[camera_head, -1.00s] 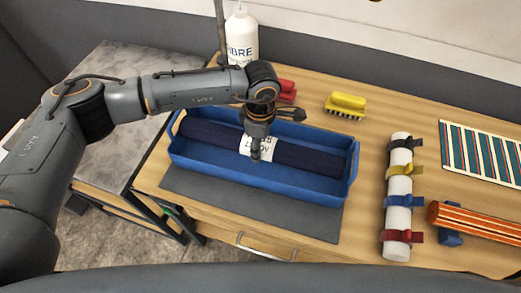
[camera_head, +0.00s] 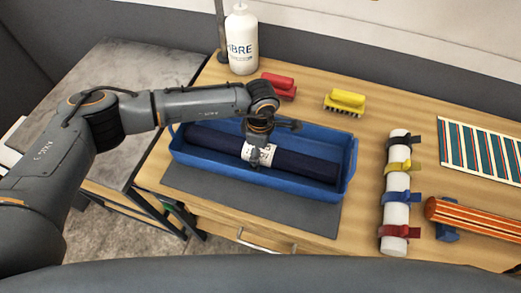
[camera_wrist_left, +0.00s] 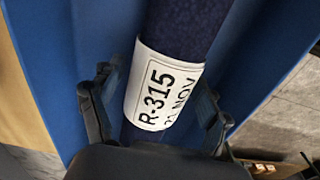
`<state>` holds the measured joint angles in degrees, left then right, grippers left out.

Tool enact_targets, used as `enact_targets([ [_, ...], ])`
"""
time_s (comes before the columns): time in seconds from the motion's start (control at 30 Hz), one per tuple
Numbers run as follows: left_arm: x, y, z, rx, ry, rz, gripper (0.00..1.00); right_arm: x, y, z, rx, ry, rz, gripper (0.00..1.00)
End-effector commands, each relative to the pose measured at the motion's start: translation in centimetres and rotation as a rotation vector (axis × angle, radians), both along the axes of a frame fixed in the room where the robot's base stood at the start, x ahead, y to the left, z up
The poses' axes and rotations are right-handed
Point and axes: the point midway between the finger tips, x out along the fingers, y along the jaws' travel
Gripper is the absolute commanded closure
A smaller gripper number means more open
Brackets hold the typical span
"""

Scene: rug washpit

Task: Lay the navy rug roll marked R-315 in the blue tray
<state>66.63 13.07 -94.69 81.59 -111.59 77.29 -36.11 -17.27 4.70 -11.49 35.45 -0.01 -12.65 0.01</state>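The navy rug roll (camera_head: 300,164) lies lengthwise inside the blue tray (camera_head: 349,168), with a white label around its middle. In the left wrist view the label (camera_wrist_left: 155,85) reads R-315. The tray walls (camera_wrist_left: 85,45) show on both sides of the roll there. My left gripper (camera_head: 254,163) is over the middle of the roll. In the left wrist view my left gripper (camera_wrist_left: 160,105) has a finger on each side of the labelled part, with narrow gaps, so it looks open around the roll. My right gripper is not in view.
A grey mat (camera_head: 250,207) lies under the tray. A white bottle (camera_head: 241,45), a red brush (camera_head: 278,85) and a yellow brush (camera_head: 346,101) stand behind. A white roll with coloured straps (camera_head: 397,180), an orange striped roll (camera_head: 475,218) and a striped rug (camera_head: 485,150) lie to the right.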

Motion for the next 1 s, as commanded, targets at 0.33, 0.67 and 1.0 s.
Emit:
enact_targets([
  [0.33, 0.0, 0.0, 0.5, 0.0, 0.0, 0.0, 0.23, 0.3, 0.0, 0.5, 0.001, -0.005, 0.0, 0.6],
  [0.67, 0.1, 0.0, 6.3, -0.002, -0.005, -0.001, 0.23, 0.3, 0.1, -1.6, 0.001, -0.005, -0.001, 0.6],
  [1.0, 0.0, 0.0, 11.6, 0.0, -0.001, 0.001, 0.23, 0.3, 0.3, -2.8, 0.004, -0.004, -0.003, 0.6],
])
